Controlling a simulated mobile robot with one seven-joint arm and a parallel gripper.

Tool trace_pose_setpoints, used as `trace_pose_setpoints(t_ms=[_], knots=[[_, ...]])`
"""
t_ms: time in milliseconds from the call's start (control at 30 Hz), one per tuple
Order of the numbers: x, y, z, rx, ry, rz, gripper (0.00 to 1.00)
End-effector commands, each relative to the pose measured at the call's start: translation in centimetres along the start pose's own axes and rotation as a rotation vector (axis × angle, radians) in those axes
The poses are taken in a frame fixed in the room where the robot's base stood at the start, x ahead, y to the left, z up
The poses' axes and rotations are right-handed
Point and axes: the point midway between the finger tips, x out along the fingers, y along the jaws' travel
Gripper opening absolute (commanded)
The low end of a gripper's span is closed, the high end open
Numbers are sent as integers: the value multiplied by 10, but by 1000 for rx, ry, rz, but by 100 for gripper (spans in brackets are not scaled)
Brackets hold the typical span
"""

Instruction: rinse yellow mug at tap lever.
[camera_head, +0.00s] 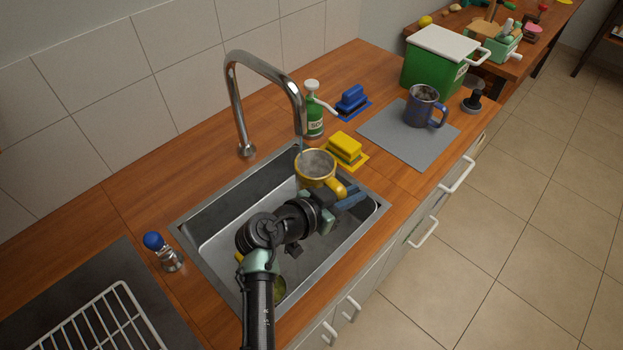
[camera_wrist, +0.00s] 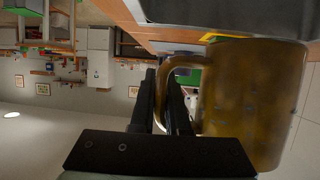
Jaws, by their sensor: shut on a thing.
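The yellow mug (camera_head: 316,165) is held upright over the far right part of the sink (camera_head: 215,240), its opening below the spout of the curved metal tap (camera_head: 240,105). The inside looks grey. In the wrist view the mug (camera_wrist: 255,100) has brownish smudges on its wall. My gripper (camera_head: 340,193) is shut on the mug's handle; the fingers (camera_wrist: 170,95) also show in the wrist view. A faint pale streak shows under the spout; I cannot tell if it is water. A blue-topped knob (camera_head: 153,241) stands left of the sink; I cannot tell whether it is the lever.
A green soap bottle (camera_head: 314,110), a yellow sponge (camera_head: 345,147) and a blue sponge (camera_head: 351,98) stand behind the sink. A blue mug (camera_head: 421,108) stands on a grey mat (camera_head: 385,138). A green bin (camera_head: 432,68) is beyond. A wire rack (camera_head: 105,325) lies at front left.

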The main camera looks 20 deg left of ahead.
Motion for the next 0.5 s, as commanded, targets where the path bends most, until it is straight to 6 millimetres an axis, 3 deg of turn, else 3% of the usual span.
trace_pose_setpoints(t_ms=[500], knots=[[-10,-6,3,2,3,-2,0]])
